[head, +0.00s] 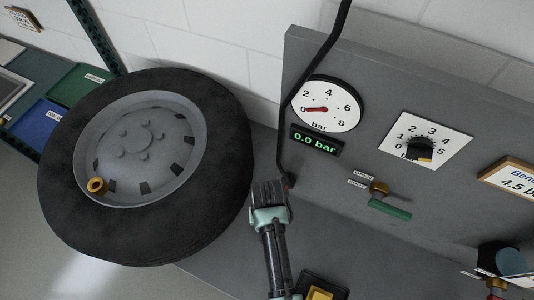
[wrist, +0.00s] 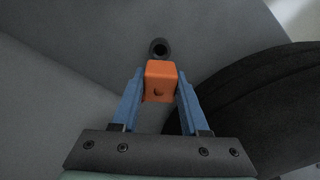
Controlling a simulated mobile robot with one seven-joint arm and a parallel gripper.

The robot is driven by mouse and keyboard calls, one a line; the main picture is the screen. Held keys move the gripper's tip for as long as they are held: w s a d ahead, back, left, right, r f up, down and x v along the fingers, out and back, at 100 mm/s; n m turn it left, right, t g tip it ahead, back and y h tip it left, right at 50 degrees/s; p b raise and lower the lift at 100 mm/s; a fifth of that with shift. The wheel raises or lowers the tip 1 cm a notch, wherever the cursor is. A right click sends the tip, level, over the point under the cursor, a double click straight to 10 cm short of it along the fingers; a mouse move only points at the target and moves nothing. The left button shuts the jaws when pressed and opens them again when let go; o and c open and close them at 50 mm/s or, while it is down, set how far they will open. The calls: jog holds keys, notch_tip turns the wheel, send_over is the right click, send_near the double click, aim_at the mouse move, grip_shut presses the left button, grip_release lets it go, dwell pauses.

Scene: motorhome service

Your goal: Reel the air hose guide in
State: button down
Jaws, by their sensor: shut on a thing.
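In the wrist view, my gripper (wrist: 160,88) has its two blue fingers shut on an orange block (wrist: 160,75), which looks like the air hose guide. A small round dark hole or fitting (wrist: 160,48) shows just beyond the block; I cannot tell whether they touch. In the head view, my gripper (head: 268,190) is between the tyre and the grey panel, and the orange block is hidden. The black air hose (head: 318,70) runs down the left side of the panel and ends close to the right of my gripper.
A large wheel with a black tyre (head: 215,110) stands just left of my gripper. The grey panel (head: 420,95) on the right carries a pressure gauge (head: 345,108) with a 0.0 bar display, a dial (head: 420,150) and a green-handled valve (head: 390,208). A yellow button (head: 321,294) is below.

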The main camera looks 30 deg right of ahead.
jog(key=shift+f+b, duration=2.25)
jog(key=shift+f, duration=0.65)
jog(key=shift+f, duration=0.15)
jog(key=shift+f+b, duration=1.1)
jog(key=shift+f, duration=0.65)
jog(key=shift+c, duration=1.7)
grip_release()
notch_tip(320, 180, up, 13)
jog(key=shift+b, duration=0.6)
